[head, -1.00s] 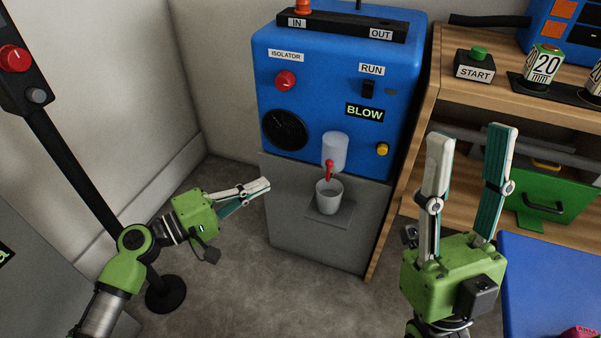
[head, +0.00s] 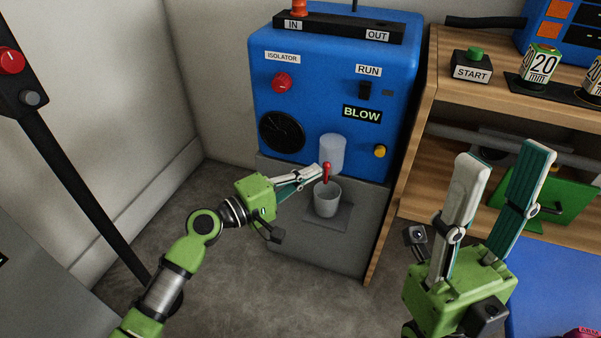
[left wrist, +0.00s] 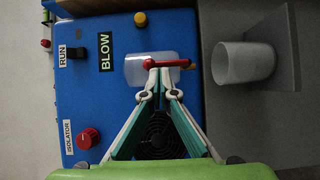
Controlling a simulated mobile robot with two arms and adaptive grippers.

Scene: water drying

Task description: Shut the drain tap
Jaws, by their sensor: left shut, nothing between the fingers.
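The red drain tap (head: 326,171) sits under a pale, clear bowl (head: 333,152) on the front of the blue machine (head: 310,100). My right gripper (head: 505,162) is open and empty, away to the right.
A grey cup (head: 327,199) stands on a small shelf (head: 343,215) below the tap. The machine carries a red isolator knob (head: 281,83), a run switch (head: 365,91) and a yellow button (head: 380,151). A wooden shelf unit (head: 432,75) stands at right.

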